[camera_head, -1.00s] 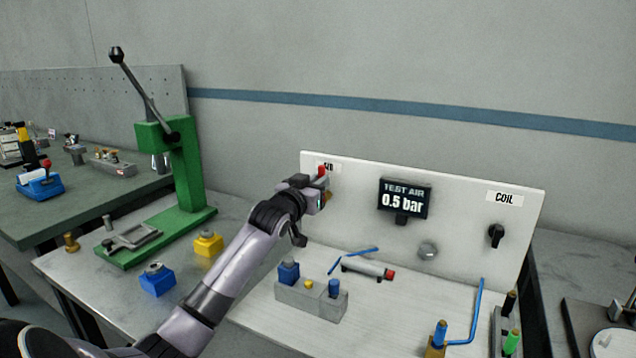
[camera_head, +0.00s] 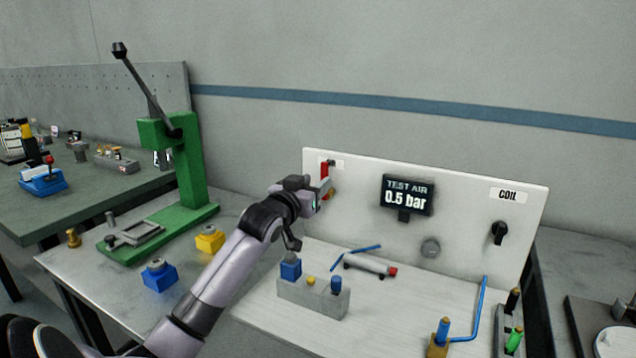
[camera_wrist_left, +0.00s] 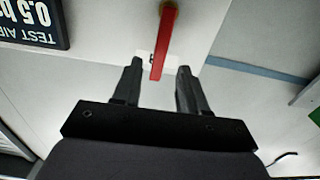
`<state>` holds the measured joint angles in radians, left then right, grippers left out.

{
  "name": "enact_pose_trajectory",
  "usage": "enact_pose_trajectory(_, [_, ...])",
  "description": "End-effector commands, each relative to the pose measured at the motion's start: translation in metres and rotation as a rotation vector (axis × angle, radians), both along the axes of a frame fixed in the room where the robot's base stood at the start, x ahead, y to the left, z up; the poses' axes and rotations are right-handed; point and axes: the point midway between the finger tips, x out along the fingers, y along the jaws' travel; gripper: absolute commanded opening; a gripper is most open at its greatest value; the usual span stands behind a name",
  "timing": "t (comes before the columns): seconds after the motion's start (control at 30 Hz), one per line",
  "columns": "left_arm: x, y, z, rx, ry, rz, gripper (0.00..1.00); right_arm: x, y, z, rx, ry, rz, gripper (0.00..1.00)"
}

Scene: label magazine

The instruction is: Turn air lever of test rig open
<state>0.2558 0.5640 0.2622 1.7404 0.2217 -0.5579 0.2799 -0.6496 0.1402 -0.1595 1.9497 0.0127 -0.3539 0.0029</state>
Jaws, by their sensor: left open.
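The red air lever (camera_head: 324,172) is on the upper left of the white test rig panel (camera_head: 460,215). In the head view it stands about upright, its lower part close behind my left gripper (camera_head: 318,190). In the left wrist view the red lever (camera_wrist_left: 162,45) hangs from a brass pivot, and its free end lies between the two open fingers (camera_wrist_left: 158,85). I cannot tell whether either finger touches it. The display (camera_head: 407,196) reads TEST AIR 0.5 bar. My right gripper is not in view.
A black COIL knob (camera_head: 499,233) is at the panel's right. A grey block with blue parts (camera_head: 312,297), a cylinder (camera_head: 368,265) and blue tubes lie on the rig's base. A green press (camera_head: 180,170) stands left of my arm.

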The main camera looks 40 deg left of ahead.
Motion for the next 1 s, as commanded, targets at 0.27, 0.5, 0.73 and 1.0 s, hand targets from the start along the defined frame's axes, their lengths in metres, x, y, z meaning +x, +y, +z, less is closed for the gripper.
enact_pose_trajectory(0.27, [-0.03, -0.01, -0.001, -0.003, 0.001, -0.001, 0.43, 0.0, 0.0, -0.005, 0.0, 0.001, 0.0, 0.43])
enact_pose_trajectory(0.5, [-0.038, -0.012, -0.001, -0.003, 0.001, 0.0, 0.43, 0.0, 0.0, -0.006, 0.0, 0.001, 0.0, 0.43])
enact_pose_trajectory(0.73, [-0.038, -0.012, 0.0, -0.003, 0.001, 0.0, 0.43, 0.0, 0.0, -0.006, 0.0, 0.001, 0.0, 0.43])
enact_pose_trajectory(1.0, [-0.038, -0.012, 0.0, -0.003, 0.001, 0.0, 0.43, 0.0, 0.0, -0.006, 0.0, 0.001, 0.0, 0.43])
